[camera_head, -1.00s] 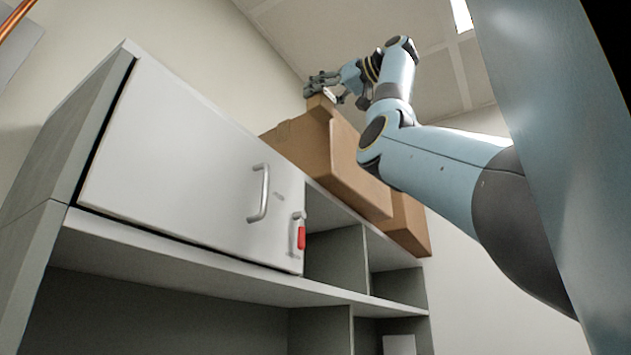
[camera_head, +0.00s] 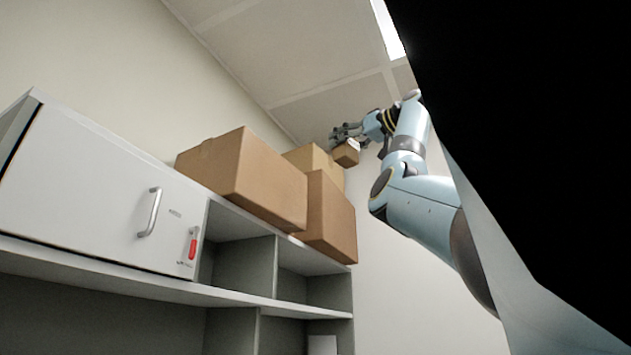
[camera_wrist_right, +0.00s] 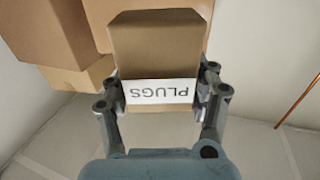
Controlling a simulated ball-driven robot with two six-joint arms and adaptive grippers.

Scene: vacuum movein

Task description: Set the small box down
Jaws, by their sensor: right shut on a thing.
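The small box (camera_head: 346,154) is brown cardboard, held up in my right gripper (camera_head: 352,139) to the right of the boxes on top of the cabinet. In the right wrist view the small box (camera_wrist_right: 155,55) has a white label reading "PLUGS", upside down. The fingers of my right gripper (camera_wrist_right: 160,95) are closed on its two sides. I cannot tell whether its far end touches the larger boxes behind it. My left gripper is not in view.
Larger cardboard boxes (camera_head: 262,180) stand on top of the cabinet (camera_head: 100,190), which has a white door and open cubbyholes. Another large box (camera_head: 330,220) is at the cabinet's right end. The wall right of the cabinet is clear.

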